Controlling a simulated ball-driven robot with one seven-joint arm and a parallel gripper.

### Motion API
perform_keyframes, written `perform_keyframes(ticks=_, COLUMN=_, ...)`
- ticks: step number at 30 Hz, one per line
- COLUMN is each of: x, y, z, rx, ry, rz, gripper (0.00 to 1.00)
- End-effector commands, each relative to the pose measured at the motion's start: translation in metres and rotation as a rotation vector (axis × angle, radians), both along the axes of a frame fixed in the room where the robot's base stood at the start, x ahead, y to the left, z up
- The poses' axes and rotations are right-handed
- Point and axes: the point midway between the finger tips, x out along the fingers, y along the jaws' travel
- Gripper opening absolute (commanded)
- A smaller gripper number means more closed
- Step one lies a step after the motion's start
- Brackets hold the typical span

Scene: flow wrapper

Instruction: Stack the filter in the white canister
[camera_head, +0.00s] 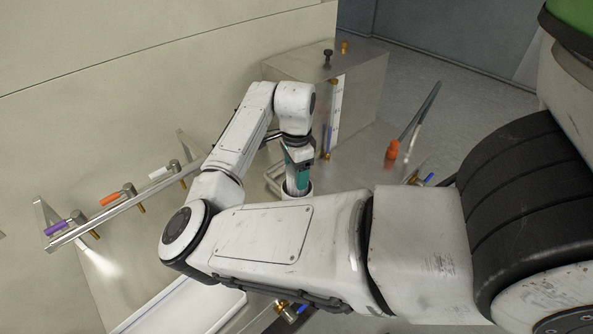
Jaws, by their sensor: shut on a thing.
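My gripper (299,155) points down at the middle of the view, partly hidden by my own arm. It is shut on the filter (300,179), a teal-green cylinder with a pale lower part. The filter is upright, with its lower end at the mouth of the white canister (297,196). Only the canister's rim area shows; my forearm hides the rest. I cannot tell how deep the filter sits in it.
A metal box (350,95) with a level gauge stands behind my gripper. A rail (125,205) with coloured valve handles runs along the left wall. An orange-handled valve (392,150) is at right. A white tray (185,308) lies at lower left.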

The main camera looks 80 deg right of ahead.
Motion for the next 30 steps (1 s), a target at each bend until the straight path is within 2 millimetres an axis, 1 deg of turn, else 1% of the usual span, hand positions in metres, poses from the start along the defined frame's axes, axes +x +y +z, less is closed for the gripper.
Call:
perform_keyframes(ticks=3, x=0.000, y=0.000, z=-0.006, rx=-0.001, ry=0.001, rz=0.001, gripper=0.30)
perform_keyframes(ticks=10, x=0.000, y=0.000, z=-0.007, rx=-0.001, ry=0.000, rz=0.001, gripper=0.30)
perform_keyframes(ticks=22, x=0.000, y=0.000, z=-0.018, rx=-0.001, ry=0.000, rz=0.002, gripper=0.30)
perform_keyframes(ticks=26, x=0.000, y=0.000, z=-0.018, rx=-0.001, ry=0.000, rz=0.001, gripper=0.30)
perform_keyframes(ticks=27, x=0.000, y=0.000, z=-0.018, rx=-0.001, ry=-0.001, rz=0.001, gripper=0.65)
perform_keyframes(ticks=30, x=0.000, y=0.000, z=-0.018, rx=-0.001, ry=-0.001, rz=0.001, gripper=0.75)
